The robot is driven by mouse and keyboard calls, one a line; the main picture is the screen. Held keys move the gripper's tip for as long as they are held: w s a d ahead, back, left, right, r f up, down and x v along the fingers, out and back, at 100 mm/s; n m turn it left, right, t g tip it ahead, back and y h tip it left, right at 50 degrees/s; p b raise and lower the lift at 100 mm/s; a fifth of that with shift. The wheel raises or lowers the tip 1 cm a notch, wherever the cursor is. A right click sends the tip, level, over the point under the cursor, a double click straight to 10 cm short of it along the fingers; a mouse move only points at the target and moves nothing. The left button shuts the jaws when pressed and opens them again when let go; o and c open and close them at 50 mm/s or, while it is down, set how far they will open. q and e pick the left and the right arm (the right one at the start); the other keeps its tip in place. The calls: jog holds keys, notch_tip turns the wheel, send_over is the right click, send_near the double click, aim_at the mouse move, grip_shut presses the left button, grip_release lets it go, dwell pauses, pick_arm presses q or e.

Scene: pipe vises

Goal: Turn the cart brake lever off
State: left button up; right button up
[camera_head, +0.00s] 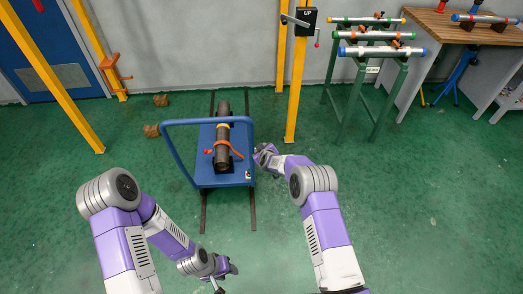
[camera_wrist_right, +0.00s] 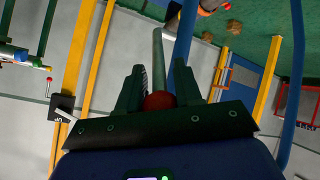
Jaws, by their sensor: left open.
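The blue cart (camera_head: 222,178) stands on the green floor with its blue push handle at the back and left. My right gripper (camera_head: 262,156) is at the cart's right side. In the right wrist view, a red knob (camera_wrist_right: 159,101) on a grey lever (camera_wrist_right: 158,55) sits between its two fingers and fills the gap, so the gripper looks shut on the brake lever. The head view does not show the lever clearly behind the hand. My left gripper (camera_head: 228,278) is open and empty, in front of the cart over the floor.
A dark pipe (camera_head: 223,145) with an orange strap lies on the cart. Dark floor rails (camera_head: 203,212) run under it. A yellow post (camera_head: 297,90) with an UP lever box (camera_head: 306,21) stands behind right. Green pipe stands (camera_head: 350,103) are farther right. The front floor is clear.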

jog(key=o, duration=0.4)
jog(key=shift+d, duration=0.2)
jog(key=shift+c, duration=0.2)
jog(key=shift+a, duration=0.1)
jog(key=a+p+v, duration=0.1)
jog(key=v, duration=0.6)
jog(key=shift+s+d+r+p, duration=0.15)
jog(key=shift+s+d+p, duration=0.15)
jog(key=shift+d, duration=0.25)
